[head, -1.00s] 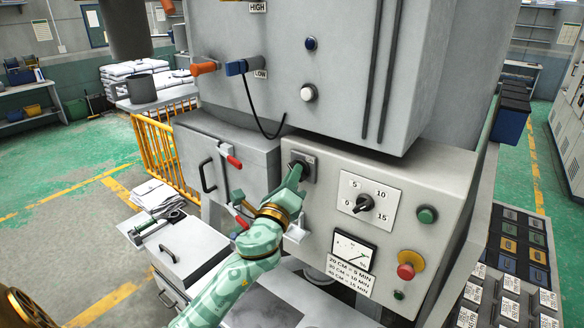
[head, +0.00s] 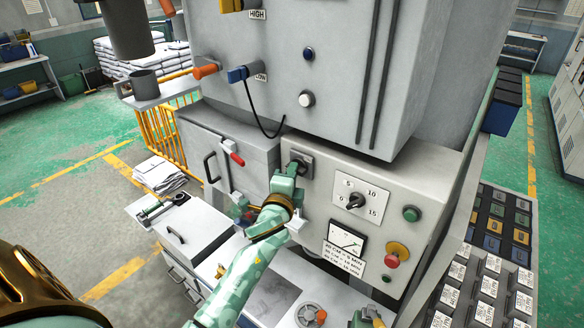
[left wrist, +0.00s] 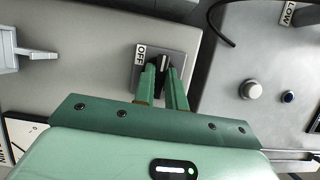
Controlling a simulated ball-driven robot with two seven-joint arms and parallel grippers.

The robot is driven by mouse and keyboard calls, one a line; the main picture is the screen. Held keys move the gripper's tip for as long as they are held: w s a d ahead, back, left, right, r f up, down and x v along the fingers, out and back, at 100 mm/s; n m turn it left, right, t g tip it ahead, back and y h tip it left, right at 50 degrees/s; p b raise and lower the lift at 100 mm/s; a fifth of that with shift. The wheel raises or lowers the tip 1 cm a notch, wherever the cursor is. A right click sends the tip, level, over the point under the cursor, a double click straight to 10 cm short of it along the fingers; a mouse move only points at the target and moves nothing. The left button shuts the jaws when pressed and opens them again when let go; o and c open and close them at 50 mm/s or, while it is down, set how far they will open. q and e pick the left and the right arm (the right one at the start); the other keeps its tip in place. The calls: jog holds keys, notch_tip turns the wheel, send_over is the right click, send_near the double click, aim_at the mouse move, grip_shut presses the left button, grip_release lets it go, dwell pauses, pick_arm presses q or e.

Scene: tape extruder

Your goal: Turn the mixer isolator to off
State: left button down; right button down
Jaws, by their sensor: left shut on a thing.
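The mixer isolator (head: 301,164) is a black rotary knob on a dark grey plate at the upper left of the control panel. In the left wrist view the isolator knob (left wrist: 164,72) sits beside a white OFF label (left wrist: 140,54) on its plate. My left gripper (head: 292,174) is at the isolator, its green fingers shut on the knob. The left wrist view shows the two fingers (left wrist: 161,85) on either side of the knob. The fingers and hand hide part of the knob, so its exact setting is hard to tell. My right gripper does not show clearly.
A red-handled cabinet door (head: 231,155) stands left of the panel. Yellow railing (head: 160,137) stands behind.

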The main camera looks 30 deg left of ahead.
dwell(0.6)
pick_arm(q)
jog(key=c, duration=1.4)
grip_release()
jog(key=shift+c, duration=0.2)
jog(key=b+v, duration=0.3)
jog(key=v, duration=1.3)
jog(key=shift+s, duration=0.2)
